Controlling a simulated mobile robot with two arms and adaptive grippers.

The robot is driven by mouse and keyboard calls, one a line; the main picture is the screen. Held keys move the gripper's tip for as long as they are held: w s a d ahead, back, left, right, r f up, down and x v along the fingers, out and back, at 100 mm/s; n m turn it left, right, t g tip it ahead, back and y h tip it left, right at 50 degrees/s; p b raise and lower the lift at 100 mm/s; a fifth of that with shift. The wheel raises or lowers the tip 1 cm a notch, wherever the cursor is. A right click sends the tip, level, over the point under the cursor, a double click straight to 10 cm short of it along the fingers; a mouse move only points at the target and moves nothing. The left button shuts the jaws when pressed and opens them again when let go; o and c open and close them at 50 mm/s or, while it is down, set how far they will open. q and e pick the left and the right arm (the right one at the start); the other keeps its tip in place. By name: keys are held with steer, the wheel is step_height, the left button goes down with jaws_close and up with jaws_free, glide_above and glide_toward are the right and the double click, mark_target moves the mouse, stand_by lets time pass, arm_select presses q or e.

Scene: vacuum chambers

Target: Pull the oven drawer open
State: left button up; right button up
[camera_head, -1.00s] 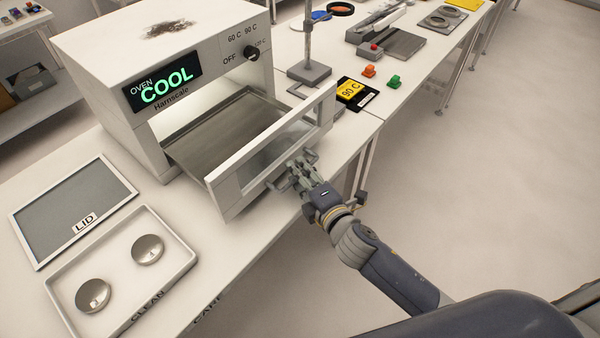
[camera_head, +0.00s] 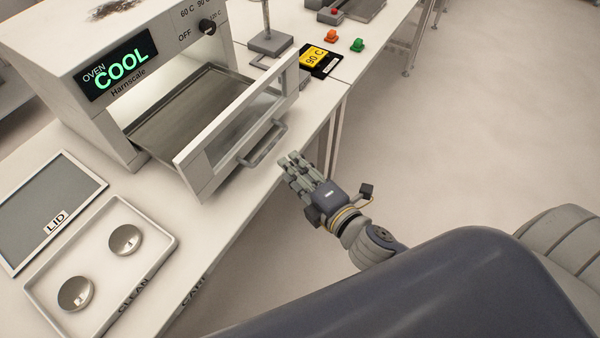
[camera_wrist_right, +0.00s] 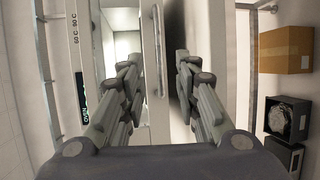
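The white oven (camera_head: 100,60) stands on the bench with its display reading COOL. Its drawer (camera_head: 245,120) is pulled out, showing a metal tray (camera_head: 185,112) inside and a framed clear front. The grey bar handle (camera_head: 262,145) on the drawer front is free of the gripper. My right gripper (camera_head: 292,164) is just right of and below the handle, apart from it. In the right wrist view its two fingers are spread and empty, with the handle (camera_wrist_right: 159,50) ahead between them. My left gripper is not in view.
A lid panel (camera_head: 45,205) and a white tray (camera_head: 158,262) with two round metal pieces lie at the left. The floor at right is clear.

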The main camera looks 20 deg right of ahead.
steer(key=shift+v, duration=0.85)
steer(key=shift+f, duration=0.1)
steer(key=s+d+f+m+g+h, duration=0.1)
steer(key=s+d+f+m+g, duration=0.15)
steer(key=f, duration=0.95)
steer(key=s+d+f+m+g+h, duration=0.1)
steer(key=s+d+f+m+g, duration=0.2)
steer(key=f, duration=0.8)
steer(key=s+d+f+m+g+h, duration=0.1)
steer(key=s+d+f+m+g, duration=0.2)
steer(key=f, duration=0.9)
steer(key=s+f+m+g, duration=0.3)
steer(key=s+f+m, duration=0.2)
steer(key=s+f, duration=0.4)
steer(key=s+f+m+g, duration=0.3)
steer(key=s+f, duration=0.6)
steer(key=s, duration=0.8)
steer(key=shift+a+m+h, duration=0.3)
steer(key=shift+a+m, duration=0.05)
steer(key=shift+m, duration=0.9)
